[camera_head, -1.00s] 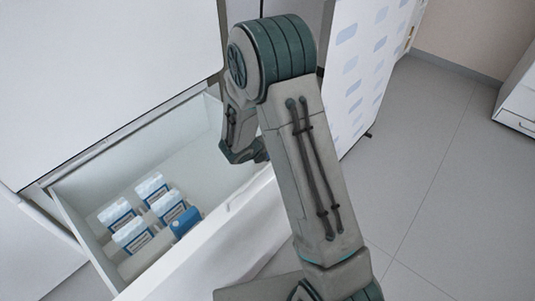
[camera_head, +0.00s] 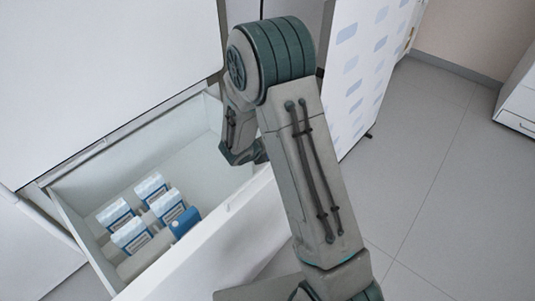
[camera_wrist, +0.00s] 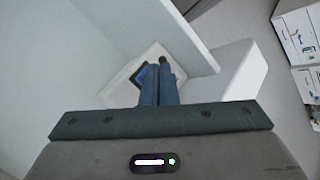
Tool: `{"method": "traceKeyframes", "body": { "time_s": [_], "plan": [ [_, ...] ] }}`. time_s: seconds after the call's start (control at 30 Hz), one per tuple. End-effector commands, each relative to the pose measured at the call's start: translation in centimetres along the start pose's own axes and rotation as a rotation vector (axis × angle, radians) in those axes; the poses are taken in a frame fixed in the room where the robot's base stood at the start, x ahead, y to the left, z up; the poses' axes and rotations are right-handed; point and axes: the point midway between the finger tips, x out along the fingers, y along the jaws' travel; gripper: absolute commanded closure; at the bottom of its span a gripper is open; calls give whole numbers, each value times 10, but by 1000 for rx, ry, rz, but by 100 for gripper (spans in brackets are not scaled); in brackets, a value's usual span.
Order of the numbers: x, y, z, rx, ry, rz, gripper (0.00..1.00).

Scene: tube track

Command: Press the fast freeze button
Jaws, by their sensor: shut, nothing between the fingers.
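In the wrist view my gripper (camera_wrist: 158,70) is shut and empty, its two blue-grey fingers close together and pointing away from the camera. I cannot tell whether this patch is the fast freeze button, or whether the tips touch the panel. In the head view my arm reaches over the right end of an open white drawer (camera_head: 215,224), and my fingers cannot be made out there.
Several white and blue cartons (camera_head: 131,234) and a blue item (camera_head: 185,222) stand in the drawer's near left part. A tall white cabinet front (camera_head: 110,70) rises behind it. A white patterned panel (camera_head: 352,75) stands to the right, with clear grey floor (camera_head: 430,170) beyond.

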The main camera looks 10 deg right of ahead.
Motion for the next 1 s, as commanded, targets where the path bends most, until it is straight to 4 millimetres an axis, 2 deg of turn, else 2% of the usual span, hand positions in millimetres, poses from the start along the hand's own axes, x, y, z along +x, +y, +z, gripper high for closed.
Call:
{"method": "traceKeyframes", "body": {
  "time_s": [0.1, 0.53, 1.0],
  "plan": [
    [3, 2, -5, -1, 8, 2, 100],
    [6, 5, -6, -1, 4, 1, 100],
    [0, 0, -1, -1, 3, 2, 100]
  ]
}}
